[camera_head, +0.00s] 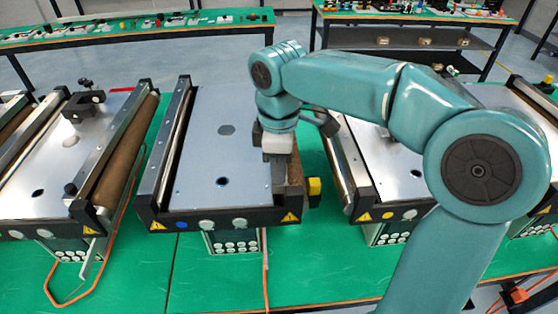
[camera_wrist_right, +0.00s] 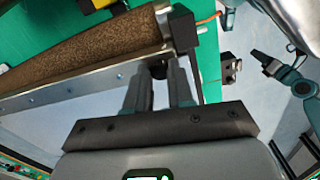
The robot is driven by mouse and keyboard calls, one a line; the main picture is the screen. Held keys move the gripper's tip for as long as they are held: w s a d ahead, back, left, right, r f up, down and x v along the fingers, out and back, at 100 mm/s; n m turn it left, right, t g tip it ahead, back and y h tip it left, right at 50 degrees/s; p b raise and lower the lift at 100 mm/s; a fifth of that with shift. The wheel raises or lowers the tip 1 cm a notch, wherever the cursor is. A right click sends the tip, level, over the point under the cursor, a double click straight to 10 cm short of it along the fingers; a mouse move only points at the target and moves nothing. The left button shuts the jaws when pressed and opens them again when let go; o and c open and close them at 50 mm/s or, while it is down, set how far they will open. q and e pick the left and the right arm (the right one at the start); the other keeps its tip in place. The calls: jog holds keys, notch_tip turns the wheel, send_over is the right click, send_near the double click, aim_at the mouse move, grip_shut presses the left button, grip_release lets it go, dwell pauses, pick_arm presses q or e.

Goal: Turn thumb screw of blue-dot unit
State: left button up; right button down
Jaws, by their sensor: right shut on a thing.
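The blue-dot unit is the middle conveyor (camera_head: 225,160), with a blue dot (camera_head: 182,224) at the left of its front face. My right gripper (camera_head: 279,186) points down at the front of its right rail. In the wrist view my right gripper (camera_wrist_right: 160,72) has its fingers either side of a small dark thumb screw (camera_wrist_right: 158,69) beside the rail. It is shut on this screw, which is mostly hidden. In the head view the fingers and my arm hide the screw. My left gripper cannot be made out in either view.
The left conveyor (camera_head: 80,150) carries a black clamp (camera_head: 82,103) and has its own knob at the front. A yellow-dot conveyor (camera_head: 360,150) stands at the right, partly behind my arm. A yellow button (camera_head: 314,186) sits close right of my gripper. Orange cables lie on the green table.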

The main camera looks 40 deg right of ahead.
jog(key=n+p, duration=0.2)
jog(key=n, duration=0.5)
jog(key=shift+r, duration=0.15)
jog(key=n, duration=0.4)
jog(key=shift+p, duration=0.4)
jog(key=n, duration=0.3)
jog(key=shift+n+p, duration=0.3)
jog(key=shift+p, duration=0.1)
jog(key=n+p, duration=0.1)
jog(key=n, duration=0.4)
jog(key=n+p, duration=0.1)
jog(key=n, duration=0.5)
jog(key=shift+w, duration=0.1)
jog(key=c, duration=1)
grip_release()
jog(key=shift+c, duration=0.2)
jog(key=shift+o, duration=0.3)
